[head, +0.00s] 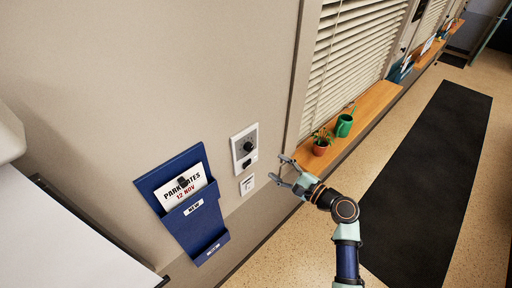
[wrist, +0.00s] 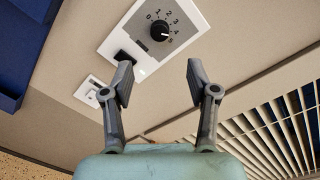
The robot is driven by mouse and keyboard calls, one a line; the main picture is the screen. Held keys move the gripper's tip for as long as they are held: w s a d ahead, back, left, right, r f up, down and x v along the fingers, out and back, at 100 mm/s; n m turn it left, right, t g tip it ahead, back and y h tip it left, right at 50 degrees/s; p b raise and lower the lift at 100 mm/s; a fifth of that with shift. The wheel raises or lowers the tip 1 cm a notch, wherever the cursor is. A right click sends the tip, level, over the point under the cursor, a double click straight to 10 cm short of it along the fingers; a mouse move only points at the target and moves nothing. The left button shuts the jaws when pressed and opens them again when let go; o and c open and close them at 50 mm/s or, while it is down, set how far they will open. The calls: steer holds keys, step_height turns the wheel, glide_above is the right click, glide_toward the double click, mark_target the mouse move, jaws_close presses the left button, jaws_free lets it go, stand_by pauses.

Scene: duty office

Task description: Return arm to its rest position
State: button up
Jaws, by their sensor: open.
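My gripper (head: 281,172) is open and empty, in front of the wall and to the right of a white switch plate. In the wrist view my gripper (wrist: 157,82) shows its two fingers spread apart with nothing between them. The wall plate (head: 244,147) carries a black rotary knob; in the wrist view the knob (wrist: 160,31) sits on a grey dial with numbers, beyond the fingertips. I see a gap between the gripper and the wall, but cannot tell its size.
A blue wall holder (head: 205,222) with a white card stands left of the plate. A smaller white switch (head: 247,185) is below it. A wooden sill (head: 368,112) holds a potted plant (head: 321,141) and a green watering can (head: 344,125). A dark mat (head: 425,185) lies on the open floor at right.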

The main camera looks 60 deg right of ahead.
steer(key=w+a+r+n+g+y, duration=0.1)
steer(key=w+a+n+y, duration=0.1)
steer(key=w+a+n, duration=0.55)
steer(key=w+a+r+n+g+y+p, duration=0.1)
steer(key=w+a+n+y, duration=0.2)
steer(key=a, duration=0.7)
steer(key=w+a+r+n+g+y, duration=0.1)
steer(key=w+a+n+y, duration=0.1)
steer(key=w+a+n, duration=0.55)
steer(key=s+a+r+n, duration=0.2)
steer(key=a+n, duration=0.2)
steer(key=a, duration=0.3)
steer(key=s+a+r+n+p, duration=0.1)
steer(key=s+a+r+n, duration=0.2)
steer(key=a, duration=0.5)
steer(key=s+a+r+n+h, duration=0.1)
steer(key=s+a+r+n, duration=0.1)
steer(key=a+n, duration=0.3)
steer(key=s+a, duration=0.1)
steer(key=a, duration=0.1)
steer(key=shift+a+r+g, duration=0.2)
steer(key=shift+a+g, duration=0.1)
steer(key=shift+g, duration=0.1)
